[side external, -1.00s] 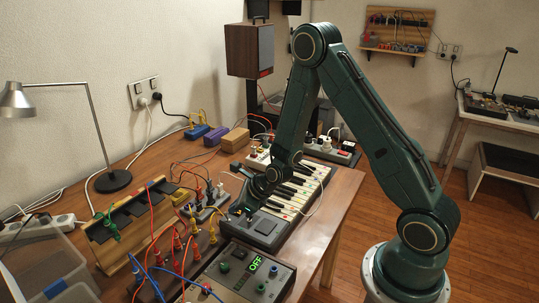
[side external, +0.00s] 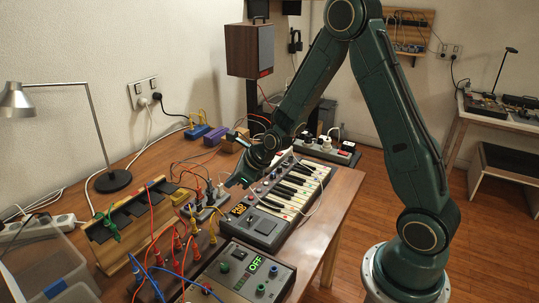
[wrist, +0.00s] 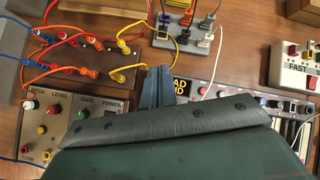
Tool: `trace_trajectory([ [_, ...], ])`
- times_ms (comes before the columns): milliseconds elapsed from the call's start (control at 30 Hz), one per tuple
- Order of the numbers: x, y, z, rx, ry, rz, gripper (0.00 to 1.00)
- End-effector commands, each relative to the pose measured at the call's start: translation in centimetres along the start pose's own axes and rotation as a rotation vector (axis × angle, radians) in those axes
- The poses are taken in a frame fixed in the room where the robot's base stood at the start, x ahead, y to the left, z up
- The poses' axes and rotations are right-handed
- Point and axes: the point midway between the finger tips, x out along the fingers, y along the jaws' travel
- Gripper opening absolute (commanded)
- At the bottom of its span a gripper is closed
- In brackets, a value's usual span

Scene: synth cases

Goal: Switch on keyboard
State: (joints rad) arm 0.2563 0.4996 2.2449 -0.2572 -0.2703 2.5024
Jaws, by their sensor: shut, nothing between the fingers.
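The keyboard (side external: 296,196) lies along the right side of the desk, with black and white keys, a row of knobs and a lit orange display at its near left end. In the wrist view, part of the keyboard's panel (wrist: 240,92) shows with the letters "AD" and "ND"; the rest of the text is hidden by my gripper. My gripper (side external: 230,184) is shut and empty, by the keyboard's left edge near a plug strip. Its fingertips also show in the wrist view (wrist: 158,76), just left of the display. I cannot tell whether they touch anything.
A grey box (side external: 244,276) with a green "OFF" display stands nearest. A plug strip (side external: 208,211) with several plugs lies left of the keyboard. A patch panel (wrist: 110,52) with coloured cables is beside it. A white cable crosses the keyboard.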

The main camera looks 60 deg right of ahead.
Motion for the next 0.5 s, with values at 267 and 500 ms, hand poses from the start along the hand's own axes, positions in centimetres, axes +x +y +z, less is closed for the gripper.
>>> trace_trajectory([
  [267,-1.04,-0.49,1.04,0.001,-0.001,-0.001,0.00],
  [500,-1.09,-0.49,1.07,0.001,0.000,0.000,0.00],
])
